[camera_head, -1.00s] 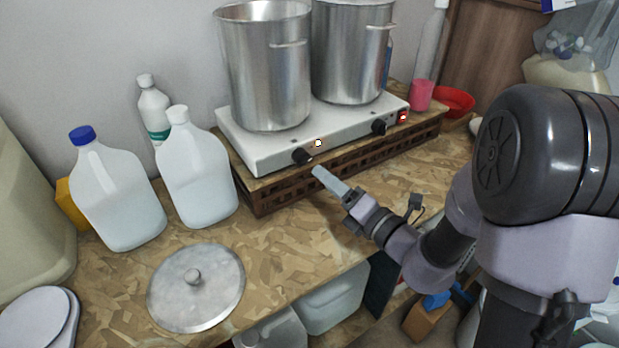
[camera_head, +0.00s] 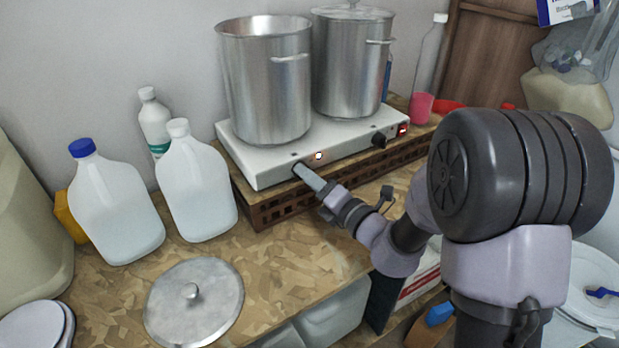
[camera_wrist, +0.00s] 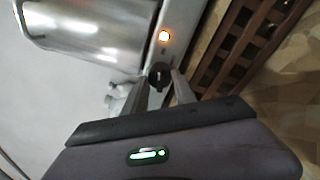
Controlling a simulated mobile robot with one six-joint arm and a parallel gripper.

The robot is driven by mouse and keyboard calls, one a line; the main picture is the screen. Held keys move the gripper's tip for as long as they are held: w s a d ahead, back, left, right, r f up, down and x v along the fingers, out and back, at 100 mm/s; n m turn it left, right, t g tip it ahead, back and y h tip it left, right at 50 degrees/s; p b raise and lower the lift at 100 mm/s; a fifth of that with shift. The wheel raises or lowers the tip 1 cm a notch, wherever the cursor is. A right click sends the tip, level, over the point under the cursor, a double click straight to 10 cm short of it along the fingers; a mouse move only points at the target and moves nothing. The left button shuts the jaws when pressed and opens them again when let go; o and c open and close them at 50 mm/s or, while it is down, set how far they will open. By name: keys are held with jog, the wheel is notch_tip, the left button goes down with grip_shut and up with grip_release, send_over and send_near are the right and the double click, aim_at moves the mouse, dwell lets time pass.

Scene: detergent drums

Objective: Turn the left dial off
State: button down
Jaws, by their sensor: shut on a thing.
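The white hot plate (camera_head: 262,172) stands on a brown slatted riser, with two steel pots on top. Its left dial is hidden behind my gripper (camera_head: 302,170) in the head view. In the wrist view the black left dial (camera_wrist: 158,72) sits between the two fingertips of my gripper (camera_wrist: 160,84), which is shut on it. A small lit orange indicator (camera_wrist: 164,36) glows beside the dial, and it also shows in the head view (camera_head: 319,155). The right dial (camera_head: 379,140) is black and free, with a red switch (camera_head: 403,130) beside it.
The left pot (camera_head: 265,85) is open and the right pot (camera_head: 350,70) has a lid. White jugs (camera_head: 196,185) stand left of the hot plate. A round metal lid (camera_head: 194,305) lies on the board worktop in front.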

jog(key=shift+n+h+b, duration=0.4)
jog(key=shift+n+b, duration=0.55)
jog(key=shift+n, duration=2.35)
jog(key=shift+n+h+b, duration=0.4)
jog(key=shift+n+b, duration=0.5)
jog(key=shift+n, duration=2.4)
jog(key=c, duration=1)
grip_release()
jog(key=shift+r, duration=0.1)
